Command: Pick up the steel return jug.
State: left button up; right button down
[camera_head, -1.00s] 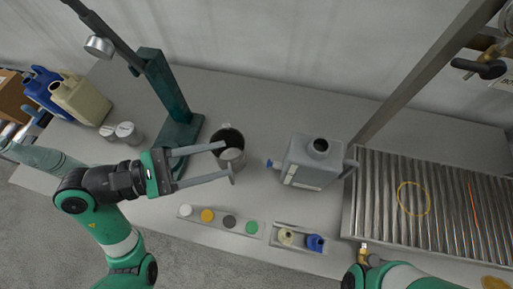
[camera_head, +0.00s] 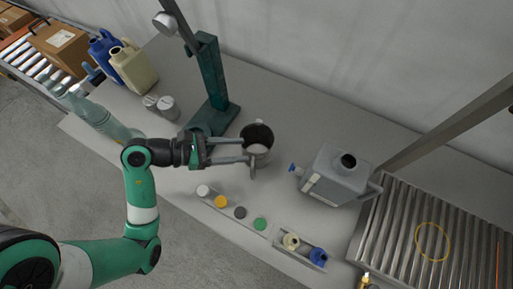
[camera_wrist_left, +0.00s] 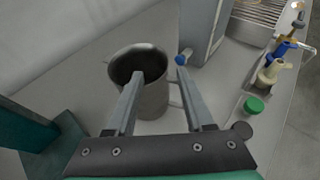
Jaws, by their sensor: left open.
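The steel return jug (camera_head: 257,152) stands upright on the grey bench, dark inside, with its handle on the near side. It also shows in the left wrist view (camera_wrist_left: 152,98), with its handle on the right. My left gripper (camera_head: 246,149) is open and empty. Its fingers reach toward the jug from the left and overlap its near part in the picture. My right gripper is out of view.
A green stand (camera_head: 212,85) rises just behind my left gripper. A grey canister (camera_head: 335,175) with a blue tap stands right of the jug. A strip of coloured caps (camera_head: 240,212) lies in front. A ribbed drain rack (camera_head: 430,240) is at the right. Bench between jug and canister is clear.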

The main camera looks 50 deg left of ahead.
aim_at(269, 150)
pick_arm(q)
jog(key=x, duration=0.2)
jog(key=b+x, duration=0.1)
jog(key=x, duration=0.1)
jog(key=b+x, duration=0.1)
jog(key=x, duration=0.2)
jog(key=shift+s+d+f, duration=0.2)
jog(key=shift+s+f, duration=0.05)
jog(key=shift+s, duration=0.05)
jog(key=shift+w+d, duration=0.1)
jog(key=shift+w, duration=0.25)
grip_shut()
dwell(0.8)
